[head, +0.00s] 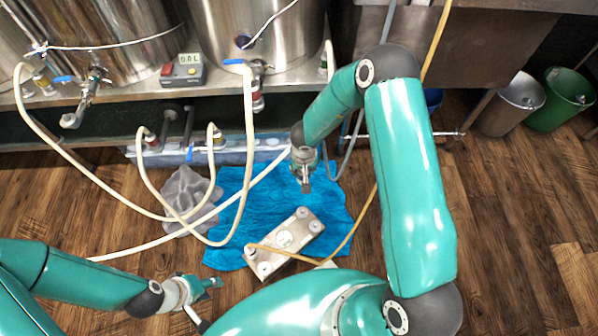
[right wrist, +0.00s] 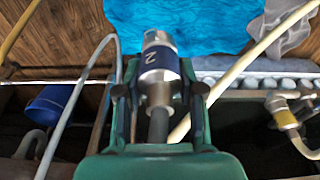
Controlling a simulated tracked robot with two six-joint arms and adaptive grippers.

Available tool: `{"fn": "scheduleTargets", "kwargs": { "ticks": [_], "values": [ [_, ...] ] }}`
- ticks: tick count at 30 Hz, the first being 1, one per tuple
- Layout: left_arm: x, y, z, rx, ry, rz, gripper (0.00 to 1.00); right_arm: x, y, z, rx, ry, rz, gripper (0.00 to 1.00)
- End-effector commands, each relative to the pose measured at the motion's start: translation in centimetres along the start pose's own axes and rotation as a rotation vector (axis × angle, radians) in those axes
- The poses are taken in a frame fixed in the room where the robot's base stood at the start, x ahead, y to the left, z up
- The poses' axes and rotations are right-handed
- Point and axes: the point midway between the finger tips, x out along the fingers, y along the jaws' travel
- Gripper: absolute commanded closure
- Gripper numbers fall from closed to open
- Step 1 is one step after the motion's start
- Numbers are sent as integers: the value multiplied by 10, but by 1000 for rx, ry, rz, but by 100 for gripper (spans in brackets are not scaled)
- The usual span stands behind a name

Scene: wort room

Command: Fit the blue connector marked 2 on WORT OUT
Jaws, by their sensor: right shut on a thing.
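The blue connector marked 2 (right wrist: 158,62) is a silver fitting with a dark blue band and a white 2. My right gripper (head: 306,184) is shut around it, with its fingers on either side in the right wrist view (right wrist: 158,98). A dark stem or hose runs back from the connector toward the palm. The gripper hangs above the blue cloth, apart from the fittings around it. My left gripper (head: 208,284) is low at the left over the floor; its jaws are too small to judge. No WORT OUT marking is readable in either view.
A metal plate with several round fittings (head: 284,241) lies on the blue cloth (head: 226,198). A grey cloth (head: 184,192) lies left of it. Pale hoses (head: 247,140) loop from the steel vessels (head: 262,35) across the floor. Steel (head: 514,106) and green (head: 562,100) buckets stand right.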

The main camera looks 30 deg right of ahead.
Motion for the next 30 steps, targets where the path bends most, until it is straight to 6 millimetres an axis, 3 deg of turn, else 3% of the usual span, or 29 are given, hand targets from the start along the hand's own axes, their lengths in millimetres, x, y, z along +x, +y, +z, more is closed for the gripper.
{"fn": "scheduleTargets", "kwargs": {
  "ticks": [11,30],
  "values": [
    [-3,1,0,0,0,0,60,-3,0,-1,0,1,0,100],
    [-40,14,0,0,0,0,60,-30,0,-5,1,1,-1,100]
  ]
}}
